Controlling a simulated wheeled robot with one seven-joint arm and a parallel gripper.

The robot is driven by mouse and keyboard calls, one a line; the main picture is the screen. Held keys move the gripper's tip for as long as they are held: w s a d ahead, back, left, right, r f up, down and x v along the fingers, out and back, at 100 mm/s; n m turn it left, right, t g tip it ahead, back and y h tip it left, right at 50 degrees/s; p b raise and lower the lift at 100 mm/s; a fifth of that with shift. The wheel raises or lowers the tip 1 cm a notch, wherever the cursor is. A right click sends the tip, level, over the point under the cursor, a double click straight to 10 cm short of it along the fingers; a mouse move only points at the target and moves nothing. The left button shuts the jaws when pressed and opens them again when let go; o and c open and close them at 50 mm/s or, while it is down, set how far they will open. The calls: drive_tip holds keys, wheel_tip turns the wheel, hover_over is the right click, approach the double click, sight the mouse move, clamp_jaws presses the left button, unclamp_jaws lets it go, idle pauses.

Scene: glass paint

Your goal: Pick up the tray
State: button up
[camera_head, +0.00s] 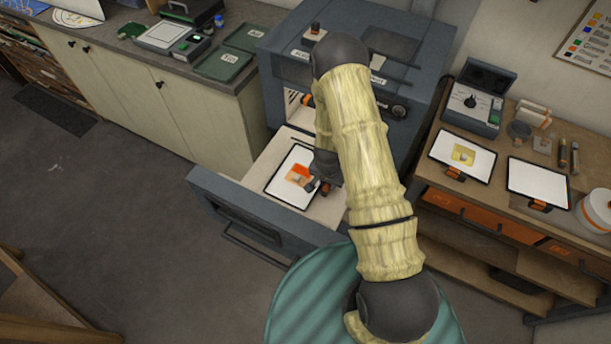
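A white, dark-rimmed tray (281,184) with an orange and tan painted piece lies in the pulled-out drawer of the blue-grey kiln (275,63). My gripper (324,184) is low at this tray's right side, beside a small orange part that looks like its handle. My arm hides part of the drawer and of the gripper. I cannot tell whether the fingers are open, or shut on the handle. Two similar trays with orange handles lie on the right bench: one with a yellow piece (450,146), one blank (536,178).
The open drawer front (252,208) juts into the room, with floor (110,220) clear to its left. The left counter holds dark green trays (222,65) and a small device (172,38). The right bench carries another device (475,100) and a white roll (597,208).

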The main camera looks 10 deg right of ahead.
drive_tip(key=shift+c, duration=0.4)
clamp_jaws()
drive_tip(key=shift+r, duration=0.2)
drive_tip(key=shift+w+a+r+b, duration=0.1)
drive_tip(key=shift+w+r+b, duration=0.05)
drive_tip(key=shift+r+b, duration=1.25)
drive_tip(key=b, duration=0.6)
hover_over(289, 158)
drive_tip(key=shift+r, duration=0.15)
drive_tip(key=shift+w, duration=0.1)
drive_tip(key=shift+r, duration=0.1)
